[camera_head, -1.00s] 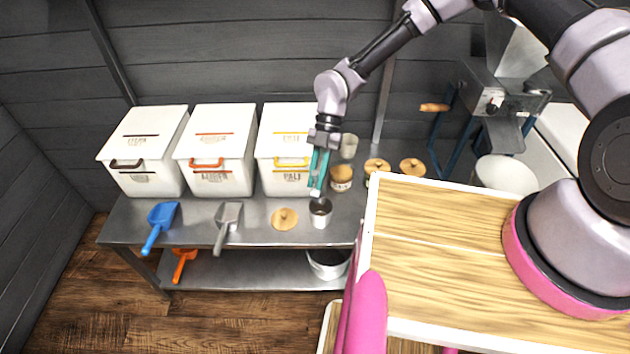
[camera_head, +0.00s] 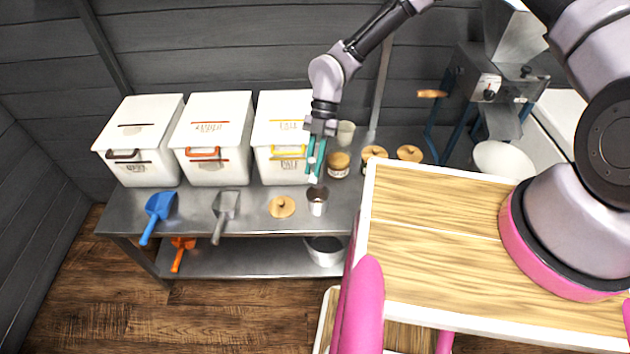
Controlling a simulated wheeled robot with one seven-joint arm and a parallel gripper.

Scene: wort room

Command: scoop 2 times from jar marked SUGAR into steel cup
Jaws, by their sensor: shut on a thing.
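The steel cup (camera_head: 317,203) stands upright on the steel table, its dark open mouth facing up. My gripper (camera_head: 313,176) points down just above and behind the cup's rim. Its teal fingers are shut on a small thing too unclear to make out. Jars with wooden lids (camera_head: 339,160), (camera_head: 374,153), (camera_head: 409,153) stand to the right of my gripper. A pale jar (camera_head: 346,132) behind them seems to have no lid. No SUGAR marking is readable. A loose wooden lid (camera_head: 282,207) lies left of the cup.
White bins (camera_head: 137,150), (camera_head: 212,150), (camera_head: 283,150) line the back of the table. A blue scoop (camera_head: 159,207) and a grey scoop (camera_head: 226,207) lie in front. A mill (camera_head: 490,95) stands at right. A wooden-topped cart (camera_head: 440,250) fills the right foreground.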

